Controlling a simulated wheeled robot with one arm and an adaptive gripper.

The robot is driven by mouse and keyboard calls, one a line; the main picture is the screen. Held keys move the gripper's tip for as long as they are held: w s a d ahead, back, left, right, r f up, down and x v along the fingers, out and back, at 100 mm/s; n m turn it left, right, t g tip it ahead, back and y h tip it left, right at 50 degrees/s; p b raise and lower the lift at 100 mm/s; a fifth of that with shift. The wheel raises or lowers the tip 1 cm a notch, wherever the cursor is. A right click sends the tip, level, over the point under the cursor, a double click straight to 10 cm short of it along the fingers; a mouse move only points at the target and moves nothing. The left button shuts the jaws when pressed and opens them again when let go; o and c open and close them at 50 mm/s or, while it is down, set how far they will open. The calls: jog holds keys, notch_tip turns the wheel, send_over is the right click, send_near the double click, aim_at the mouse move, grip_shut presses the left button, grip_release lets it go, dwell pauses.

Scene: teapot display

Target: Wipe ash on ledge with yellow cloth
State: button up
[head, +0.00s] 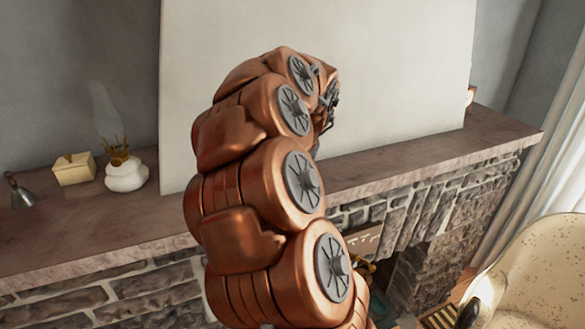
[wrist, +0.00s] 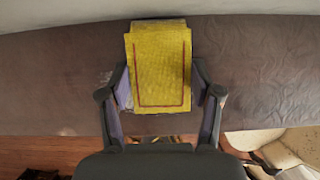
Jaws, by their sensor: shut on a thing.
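The yellow cloth (wrist: 158,60) has a thin dark red border line and lies between my gripper's fingers in the wrist view. My gripper (wrist: 160,88) is shut on it, with one dark finger at each side. The cloth is over the brown ledge (wrist: 50,75); I cannot tell whether it touches the surface. A faint pale patch that may be ash (wrist: 104,77) shows on the ledge just left of the cloth. In the head view the ledge (head: 420,150) runs along the wall, and my copper arm hides the cloth and most of the gripper.
A glass oil lamp with a white base (head: 125,175), a small cream box (head: 73,169) and a grey metal bell-shaped thing (head: 20,193) stand on the ledge's left part. A large pale panel (head: 400,60) stands behind. A cream armchair (head: 535,265) is at lower right.

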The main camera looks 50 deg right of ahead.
jog(key=shift+s+a+f, duration=0.1)
jog(key=shift+s+a, duration=0.5)
jog(key=shift+s, duration=0.35)
jog(key=shift+s+a+f, duration=0.1)
jog(key=shift+s+a, duration=0.45)
jog(key=shift+s, duration=0.4)
jog(key=shift+s+a+r, duration=0.15)
jog(key=shift+s+a, duration=0.2)
jog(key=shift+s, duration=0.3)
jog(key=shift+r, duration=3.1)
jog(key=shift+r, duration=1.45)
